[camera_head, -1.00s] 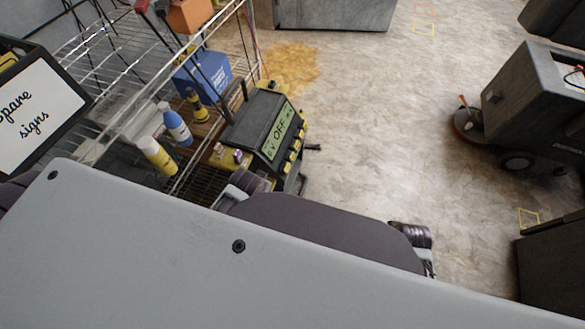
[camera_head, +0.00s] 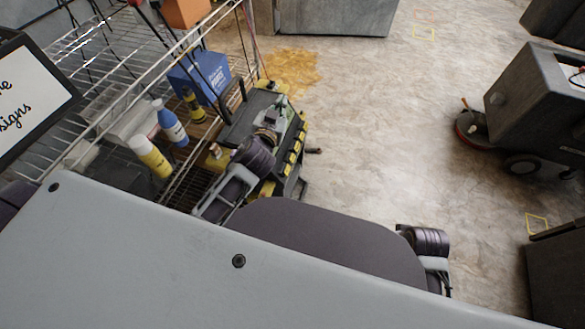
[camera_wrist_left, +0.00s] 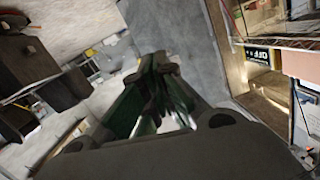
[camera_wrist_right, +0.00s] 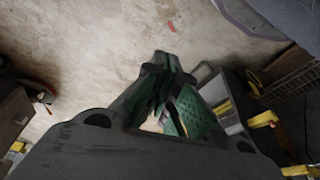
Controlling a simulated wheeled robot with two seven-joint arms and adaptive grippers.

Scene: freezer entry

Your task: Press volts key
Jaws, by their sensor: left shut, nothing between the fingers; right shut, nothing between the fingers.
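The black and yellow unit (camera_head: 232,128) stands beside the wire cart in the head view. A column of yellow keys (camera_head: 297,156) runs down its right side. I cannot read which is the volts key. My right gripper (camera_wrist_right: 162,62) is shut and empty in the right wrist view, above the floor. A dark box with yellow parts shows at its right.
The wire cart (camera_head: 112,95) holds a blue box (camera_head: 196,78), a yellow bottle (camera_head: 150,157) and a blue bottle (camera_head: 172,127). A sign (camera_head: 32,98) stands at the left. A grey floor machine (camera_head: 540,110) is at the right. The middle floor is open.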

